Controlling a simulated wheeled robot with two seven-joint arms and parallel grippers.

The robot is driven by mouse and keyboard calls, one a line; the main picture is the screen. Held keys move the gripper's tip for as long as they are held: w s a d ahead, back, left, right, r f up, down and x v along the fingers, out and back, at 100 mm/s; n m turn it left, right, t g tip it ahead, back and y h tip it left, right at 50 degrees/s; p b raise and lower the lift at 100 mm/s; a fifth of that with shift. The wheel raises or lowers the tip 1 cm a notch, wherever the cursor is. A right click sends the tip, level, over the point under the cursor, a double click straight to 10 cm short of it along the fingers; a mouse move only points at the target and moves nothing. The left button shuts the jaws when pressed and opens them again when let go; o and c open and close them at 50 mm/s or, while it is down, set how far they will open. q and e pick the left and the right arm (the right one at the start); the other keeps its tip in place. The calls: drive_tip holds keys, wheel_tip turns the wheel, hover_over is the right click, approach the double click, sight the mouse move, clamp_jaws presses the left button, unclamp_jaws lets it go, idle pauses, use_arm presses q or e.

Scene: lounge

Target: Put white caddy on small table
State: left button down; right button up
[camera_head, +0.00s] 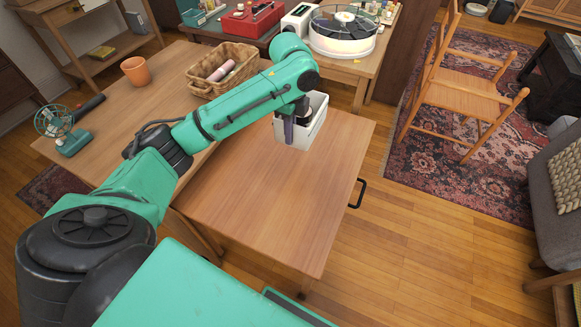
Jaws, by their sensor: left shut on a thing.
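The white caddy (311,127) is at the far end of the small wooden table (280,200), over its top surface. My left gripper (291,128) reaches down at the caddy's near left side and is shut on it. The arm hides part of the caddy's rim and inside. I cannot tell whether the caddy's base touches the table top. My right gripper is not in view.
A longer table to the left holds a wicker basket (240,62), an orange pot (135,70) and a small green fan (62,130). A round white-rimmed device (341,46) stands behind the caddy. A wooden chair (458,90) stands right. The small table's near part is clear.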

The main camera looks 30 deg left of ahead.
use_arm(q)
wheel_tip(320, 180, down, 16)
drive_tip(key=shift+r+b, duration=0.1)
drive_tip(key=shift+b, duration=0.8)
drive_tip(key=c, duration=1.4)
unclamp_jaws()
drive_tip(key=o, duration=0.4)
wheel_tip(320, 180, up, 12)
drive_tip(key=shift+r+p, duration=0.1)
drive_tip(key=shift+p, duration=0.75)
